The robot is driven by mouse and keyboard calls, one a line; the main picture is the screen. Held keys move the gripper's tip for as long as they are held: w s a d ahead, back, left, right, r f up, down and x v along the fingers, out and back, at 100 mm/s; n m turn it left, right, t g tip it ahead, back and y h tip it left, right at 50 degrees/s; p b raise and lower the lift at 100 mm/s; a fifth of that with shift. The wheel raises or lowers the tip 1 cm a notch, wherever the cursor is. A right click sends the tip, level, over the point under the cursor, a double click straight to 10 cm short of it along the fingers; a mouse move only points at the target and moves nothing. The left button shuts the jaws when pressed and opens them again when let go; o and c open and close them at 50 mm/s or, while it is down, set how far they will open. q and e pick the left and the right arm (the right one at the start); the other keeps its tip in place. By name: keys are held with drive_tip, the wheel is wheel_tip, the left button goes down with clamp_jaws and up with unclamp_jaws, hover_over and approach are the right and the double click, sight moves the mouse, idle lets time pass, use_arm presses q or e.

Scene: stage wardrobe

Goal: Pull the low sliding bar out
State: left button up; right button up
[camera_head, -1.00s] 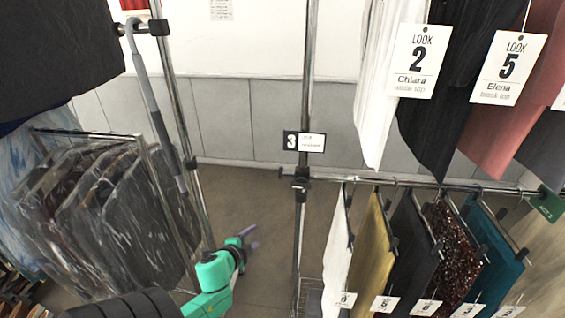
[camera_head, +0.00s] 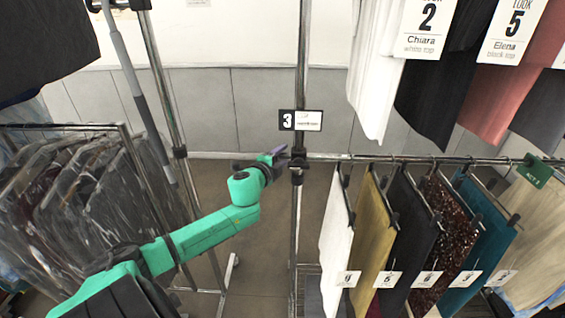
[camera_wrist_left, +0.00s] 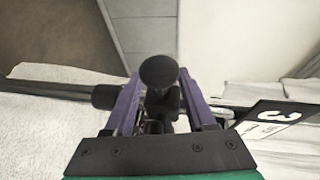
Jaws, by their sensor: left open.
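The low sliding bar (camera_head: 397,159) is a metal rail running right from a dark clamp (camera_head: 297,163) on the upright post, with several garments hanging from it. My left gripper (camera_head: 278,155) is at the clamp, at the bar's left end. In the left wrist view the gripper's purple fingers (camera_wrist_left: 160,103) stand open on both sides of a round black knob (camera_wrist_left: 159,71) and its dark stem. I cannot tell whether the fingers touch them. My right gripper is not in view.
A black sign with a 3 (camera_head: 300,120) is on the post just above the clamp. White, gold, black, sequined and teal garments (camera_head: 374,235) hang close on the right. A rack of covered garments (camera_head: 85,205) stands at left. Floor (camera_head: 262,240) shows between.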

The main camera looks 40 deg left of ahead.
use_arm(q)
drive_tip(key=shift+w, duration=0.4)
drive_tip(key=shift+c, duration=0.3)
drive_tip(key=shift+s, duration=0.1)
clamp_jaws()
drive_tip(key=shift+f, duration=0.2)
idle(0.6)
